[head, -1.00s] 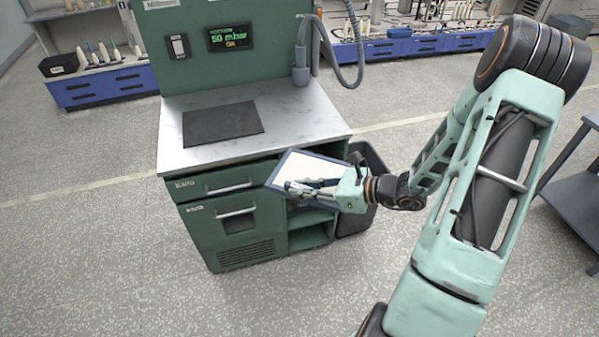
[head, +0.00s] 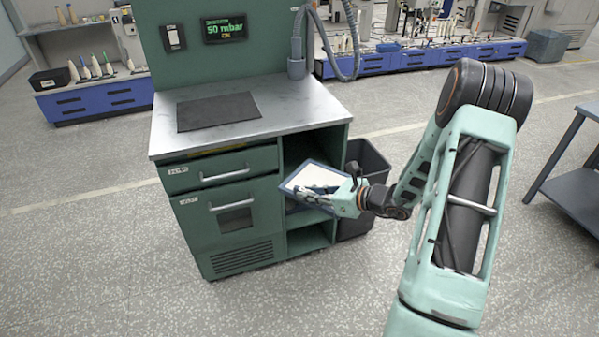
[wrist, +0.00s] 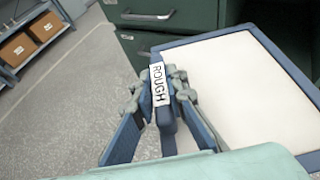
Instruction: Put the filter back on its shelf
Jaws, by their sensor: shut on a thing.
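The filter is a flat panel with a blue-grey frame and a pale face (head: 312,178). It also fills the right of the wrist view (wrist: 235,80), with a tab labelled ROUGH on its near edge. My gripper (head: 326,193) is shut on that tab; both fingers flank it in the wrist view (wrist: 160,92). The filter is held tilted in front of the open shelf bay (head: 299,149) at the right of the green cabinet. A lower shelf (head: 308,237) shows below it. The filter hides the middle of the bay, and I cannot tell whether its far edge is inside.
A dark bin (head: 370,165) stands close right of the bay, behind my wrist. The metal worktop (head: 290,105) overhangs the bay, and a closed drawer (head: 222,172) and door (head: 230,215) are to its left. A grey table (head: 580,190) stands far right. The front floor is clear.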

